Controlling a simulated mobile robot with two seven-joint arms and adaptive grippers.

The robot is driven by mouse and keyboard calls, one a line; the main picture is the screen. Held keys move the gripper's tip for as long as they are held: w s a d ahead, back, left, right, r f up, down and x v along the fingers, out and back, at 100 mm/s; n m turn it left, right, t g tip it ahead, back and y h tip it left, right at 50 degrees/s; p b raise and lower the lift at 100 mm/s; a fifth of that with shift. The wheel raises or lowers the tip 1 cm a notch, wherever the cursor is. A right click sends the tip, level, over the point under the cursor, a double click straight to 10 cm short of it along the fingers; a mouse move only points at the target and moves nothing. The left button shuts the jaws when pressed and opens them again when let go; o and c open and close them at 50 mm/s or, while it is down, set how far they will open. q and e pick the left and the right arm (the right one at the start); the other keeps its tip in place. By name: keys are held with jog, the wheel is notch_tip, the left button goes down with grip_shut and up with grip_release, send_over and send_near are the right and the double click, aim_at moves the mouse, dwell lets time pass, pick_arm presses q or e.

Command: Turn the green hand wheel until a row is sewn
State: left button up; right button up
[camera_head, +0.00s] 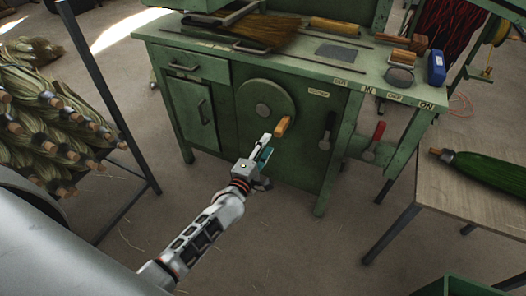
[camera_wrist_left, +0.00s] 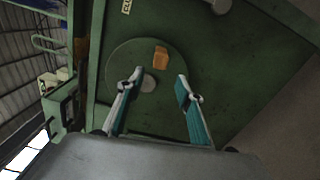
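The green hand wheel (camera_head: 262,97) is a round disc on the front of the green machine bench, with a wooden handle (camera_head: 283,126) sticking out near its lower right. In the left wrist view the wheel (camera_wrist_left: 128,78) is straight ahead, with the orange-brown handle (camera_wrist_left: 161,56) beyond the fingertips. My left gripper (camera_head: 266,146) is just below the handle in the head view. In the wrist view its two teal-padded fingers (camera_wrist_left: 158,82) are spread apart with nothing between them. My right gripper is in neither view.
A broom (camera_head: 257,32) lies on the bench top (camera_head: 300,50), with a blue box (camera_head: 436,67) at its right end. Red-handled (camera_head: 378,131) and black levers (camera_head: 327,132) stick out right of the wheel. A wooden table (camera_head: 458,205) stands at right, a rack of broom heads (camera_head: 50,120) at left.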

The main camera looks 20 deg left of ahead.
pick_arm(q)
jog(key=shift+s, duration=1.2)
jog(key=s+d+f+m+g+p, duration=0.1)
jog(key=s+f+m+g+p, duration=0.1)
jog(key=s+m, duration=0.6)
jog(key=s+d+f+m+g+h+p, duration=0.1)
jog(key=s+d+f+m+g+p, duration=0.1)
jog(key=s+m, duration=0.5)
jog(key=s+d+f+m+g+h+p, duration=0.1)
jog(key=s+m, duration=0.7)
jog(key=s, duration=0.8)
jog(key=shift+s+d+f+m+g+p, duration=0.3)
jog(key=shift+d+f+g+p, duration=0.4)
jog(key=shift+g, duration=0.5)
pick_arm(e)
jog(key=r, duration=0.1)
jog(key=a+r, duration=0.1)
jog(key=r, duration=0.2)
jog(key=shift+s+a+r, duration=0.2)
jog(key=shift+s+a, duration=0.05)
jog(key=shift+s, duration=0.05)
pick_arm(q)
jog(key=shift+a+r, duration=0.1)
jog(key=shift+r, duration=0.15)
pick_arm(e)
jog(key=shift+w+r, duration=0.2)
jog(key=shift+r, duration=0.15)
